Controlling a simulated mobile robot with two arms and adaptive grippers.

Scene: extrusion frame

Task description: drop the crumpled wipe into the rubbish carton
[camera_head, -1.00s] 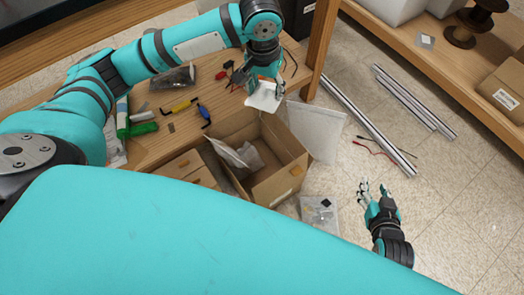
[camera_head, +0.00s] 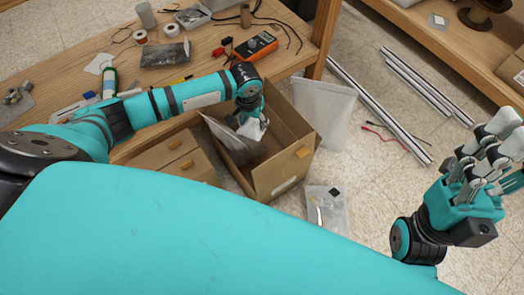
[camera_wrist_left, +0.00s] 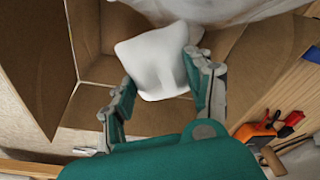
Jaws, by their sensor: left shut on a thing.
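The crumpled wipe (camera_head: 253,129) is white, and it also shows in the left wrist view (camera_wrist_left: 155,62). My left gripper (camera_head: 249,118) is shut on it, with a finger on each side in the wrist view (camera_wrist_left: 166,88). The rubbish carton (camera_head: 288,168) is an open brown box on the floor beside the bench. The wipe is over the carton's opening; how far down it is I cannot tell. The carton's brown walls (camera_wrist_left: 25,50) surround the wipe in the wrist view. My right gripper (camera_head: 492,145) is open and empty at the right.
A clear bag (camera_head: 228,140) sticks up at the carton's left side. Another clear bag (camera_head: 322,108) stands behind it. A small bag (camera_head: 326,208) and metal extrusions (camera_head: 385,110) lie on the floor. The wooden bench (camera_head: 215,55) holds a multimeter (camera_head: 255,45) and tools.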

